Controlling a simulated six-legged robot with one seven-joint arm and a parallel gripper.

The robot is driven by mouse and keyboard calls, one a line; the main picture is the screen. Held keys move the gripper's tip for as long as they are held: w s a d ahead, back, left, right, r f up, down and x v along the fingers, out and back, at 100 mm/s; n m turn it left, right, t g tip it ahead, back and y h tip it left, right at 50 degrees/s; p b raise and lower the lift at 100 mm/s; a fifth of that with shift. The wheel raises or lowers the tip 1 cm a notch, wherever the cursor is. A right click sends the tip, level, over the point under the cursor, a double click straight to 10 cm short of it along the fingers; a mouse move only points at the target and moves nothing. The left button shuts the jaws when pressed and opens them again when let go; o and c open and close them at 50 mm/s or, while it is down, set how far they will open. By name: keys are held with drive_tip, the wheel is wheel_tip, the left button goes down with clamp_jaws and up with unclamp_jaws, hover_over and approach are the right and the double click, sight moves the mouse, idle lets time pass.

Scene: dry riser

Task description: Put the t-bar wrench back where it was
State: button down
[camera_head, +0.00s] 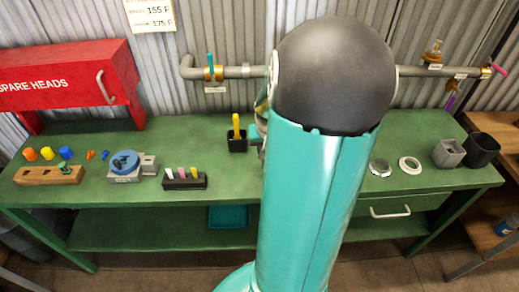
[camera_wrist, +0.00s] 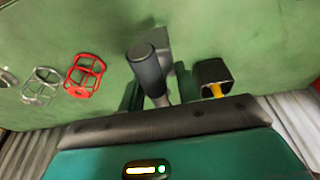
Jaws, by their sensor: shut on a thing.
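My gripper (camera_wrist: 158,98) shows in the wrist view, with its dark body along the lower part. It is shut on what looks like the t-bar wrench, a thing with a thick dark grey bar (camera_wrist: 148,72) and a paler metal part below it. The bar is tilted in the picture and lies over the green bench top; any gap to the bench is unclear. In the head view my arm hides the wrench and most of the gripper. The place where the wrench was cannot be made out.
A black holder (camera_head: 237,144) with a yellow-handled tool stands beside the gripper. A red cage (camera_wrist: 85,75) and a grey cage (camera_wrist: 42,86) are near it. A pipe (camera_head: 232,72) runs along the wall behind the green bench (camera_head: 215,182). A wooden rack (camera_head: 48,175) stands left.

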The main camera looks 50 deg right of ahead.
drive_tip(key=shift+w+d+f, duration=0.25)
drive_tip(key=shift+d+f, duration=0.05)
drive_tip(key=shift+f, duration=0.2)
drive_tip(key=shift+w+d+f, duration=0.2)
drive_tip(key=shift+d+f, duration=0.1)
drive_tip(key=shift+f, duration=1.75)
drive_tip(key=shift+f, duration=0.1)
drive_tip(key=c, duration=1)
unclamp_jaws()
drive_tip(key=v, duration=1.2)
